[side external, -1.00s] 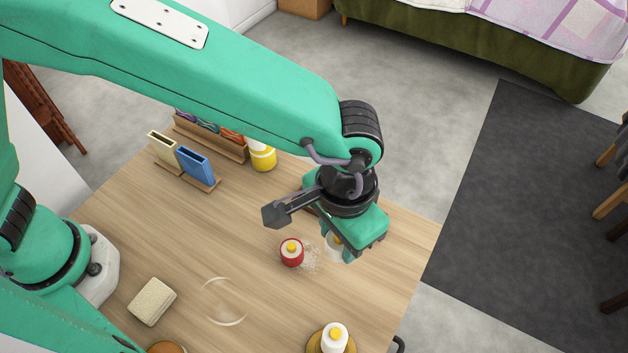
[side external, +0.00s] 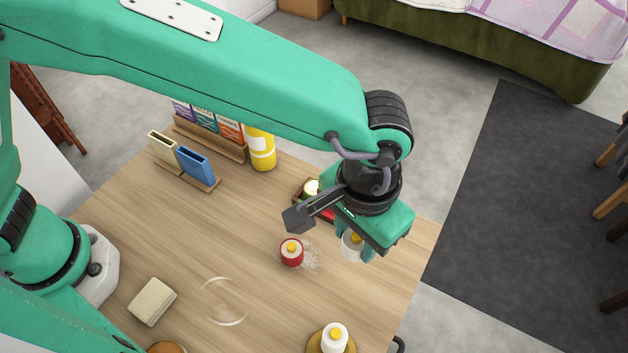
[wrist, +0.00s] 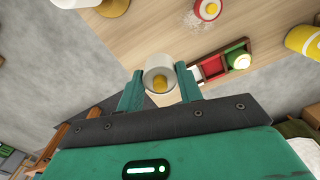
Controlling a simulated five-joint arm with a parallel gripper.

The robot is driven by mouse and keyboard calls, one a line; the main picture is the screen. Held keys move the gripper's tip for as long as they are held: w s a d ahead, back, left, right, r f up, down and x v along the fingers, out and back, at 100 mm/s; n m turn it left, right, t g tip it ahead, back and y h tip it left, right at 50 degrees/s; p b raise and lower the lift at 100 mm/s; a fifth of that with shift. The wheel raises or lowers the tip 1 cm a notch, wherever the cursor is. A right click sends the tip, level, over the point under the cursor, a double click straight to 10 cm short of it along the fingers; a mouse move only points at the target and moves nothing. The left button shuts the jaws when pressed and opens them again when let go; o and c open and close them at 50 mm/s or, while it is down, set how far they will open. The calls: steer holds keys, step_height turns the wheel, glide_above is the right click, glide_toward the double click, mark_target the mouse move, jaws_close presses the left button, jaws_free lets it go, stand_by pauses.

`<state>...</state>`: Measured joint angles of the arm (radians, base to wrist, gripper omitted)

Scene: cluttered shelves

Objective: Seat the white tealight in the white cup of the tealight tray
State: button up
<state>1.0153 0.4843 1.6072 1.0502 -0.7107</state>
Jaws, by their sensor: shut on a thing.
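My gripper (side external: 352,250) is shut on the white tealight (wrist: 159,78), which has a yellow centre and sits between the two fingers in the wrist view. In the side external view the white tealight (side external: 349,246) is partly covered by the fingers, held above the table near its right edge. The tealight tray (wrist: 221,63) lies beyond the right finger in the wrist view. Its white cup (wrist: 197,74) is partly hidden by that finger; the red cup looks empty and the green cup holds a pale tealight. In the side external view my gripper hides much of the tray (side external: 299,193).
A red tealight (side external: 291,252) stands on the table beside some white grains. A yellow bottle (side external: 262,150), a sponge (side external: 152,301), a clear round dish (side external: 224,301) and a white bottle (side external: 334,338) on a round stand are around. The table's middle is mostly clear.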

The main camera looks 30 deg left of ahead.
steer(key=shift+w, duration=0.1)
steer(key=w+a+f, duration=0.1)
steer(key=w+f, duration=0.1)
steer(key=w, duration=0.1)
steer(key=w+f, duration=0.2)
steer(key=w, duration=0.2)
steer(key=w+a+f, duration=0.1)
steer(key=w+f, duration=0.2)
steer(key=w, duration=0.1)
steer(key=shift+w+a, duration=0.15)
steer(key=shift+a, duration=0.15)
steer(key=shift+f, duration=0.1)
steer(key=shift+f, duration=1.9)
steer(key=shift+f, duration=0.1)
steer(key=o, duration=1)
